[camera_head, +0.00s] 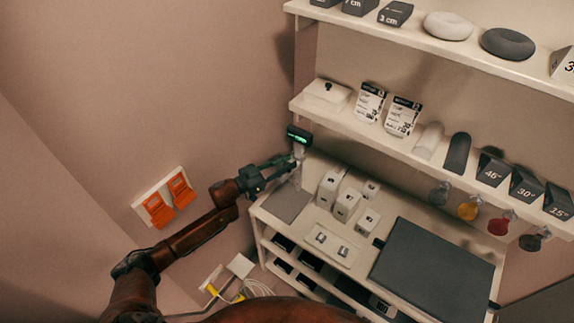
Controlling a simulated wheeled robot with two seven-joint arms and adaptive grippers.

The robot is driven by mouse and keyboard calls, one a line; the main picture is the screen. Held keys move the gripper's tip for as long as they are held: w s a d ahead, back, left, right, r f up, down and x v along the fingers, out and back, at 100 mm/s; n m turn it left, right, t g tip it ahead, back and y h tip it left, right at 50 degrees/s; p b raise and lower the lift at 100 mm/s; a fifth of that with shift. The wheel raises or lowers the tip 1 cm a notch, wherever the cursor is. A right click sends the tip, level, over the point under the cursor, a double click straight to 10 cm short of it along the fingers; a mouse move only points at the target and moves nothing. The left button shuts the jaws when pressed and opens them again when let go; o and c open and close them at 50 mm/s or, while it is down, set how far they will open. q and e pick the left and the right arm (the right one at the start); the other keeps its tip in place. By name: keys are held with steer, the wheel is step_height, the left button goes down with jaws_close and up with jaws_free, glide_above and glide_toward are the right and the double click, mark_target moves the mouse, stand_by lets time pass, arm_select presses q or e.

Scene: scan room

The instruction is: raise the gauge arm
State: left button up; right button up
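The gauge stands at the left end of the white bench, against the wall. It has a dark head with a lit green display (298,134), a pale upright part (297,152) below it and a flat grey base plate (287,202). My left gripper (287,163) reaches in from the left. Its fingertips are at the pale part just under the display and hide some of it. I cannot tell whether they touch it or are closed on it. My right gripper is not in view.
White blocks (346,204) and a dark flat panel (432,268) lie on the bench to the right. A shelf (370,132) with cards and wedges hangs above. Orange wall switches (181,189) are at the left. Cables (240,288) lie below the bench's left end.

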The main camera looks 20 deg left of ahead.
mark_target(287, 164)
arm_select(q)
steer(key=o, duration=0.4)
steer(key=shift+f, duration=0.1)
steer(key=shift+c, duration=0.2)
step_height(287, 164, up, 10)
stand_by(0.6)
